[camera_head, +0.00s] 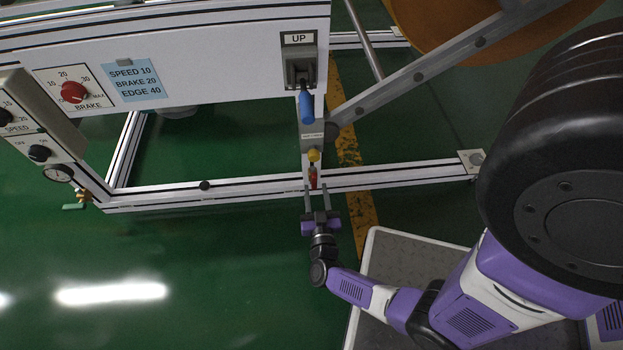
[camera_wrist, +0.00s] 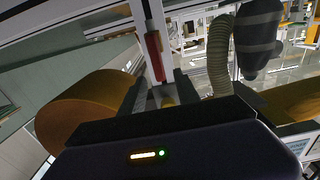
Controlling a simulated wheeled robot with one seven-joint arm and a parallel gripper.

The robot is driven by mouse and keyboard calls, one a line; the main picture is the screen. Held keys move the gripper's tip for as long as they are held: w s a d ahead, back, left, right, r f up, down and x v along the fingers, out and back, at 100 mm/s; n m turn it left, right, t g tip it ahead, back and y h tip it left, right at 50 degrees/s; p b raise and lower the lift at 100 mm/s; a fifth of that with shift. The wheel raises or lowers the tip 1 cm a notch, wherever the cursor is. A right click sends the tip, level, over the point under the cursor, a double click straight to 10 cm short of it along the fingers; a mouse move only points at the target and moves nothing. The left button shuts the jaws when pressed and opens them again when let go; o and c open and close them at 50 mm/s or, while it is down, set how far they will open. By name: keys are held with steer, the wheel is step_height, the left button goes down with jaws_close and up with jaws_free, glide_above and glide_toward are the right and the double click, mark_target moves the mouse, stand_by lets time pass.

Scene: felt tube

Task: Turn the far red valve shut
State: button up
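A small red handle (camera_head: 313,178), which I take for the red valve, hangs on the frame's upright post below a yellow knob (camera_head: 313,155). In the wrist view a red bar (camera_wrist: 154,52) runs down along a pale post, above a yellow tip (camera_wrist: 168,99). My gripper (camera_head: 316,190) is at the foot of the post with its two fingers pointing at it. The fingers are apart, one on each side of the red handle's lower end in the picture. Whether they touch it I cannot tell. The dark gripper body hides the lower wrist view.
Above the red handle is a blue lever (camera_head: 306,107) under an UP label. The frame's low rail (camera_head: 250,193) crosses behind my fingers. A brass valve with a green handle (camera_head: 76,205) sits at the left. Green floor is clear at lower left.

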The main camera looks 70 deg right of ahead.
mark_target(315, 181)
steer(key=b+x, duration=0.1)
steer(key=x, duration=0.4)
steer(key=shift+w+d+b, duration=0.15)
steer(key=shift+d+b, duration=0.2)
steer(key=shift+b, duration=0.05)
steer(key=shift+c, duration=0.5)
jaws_close()
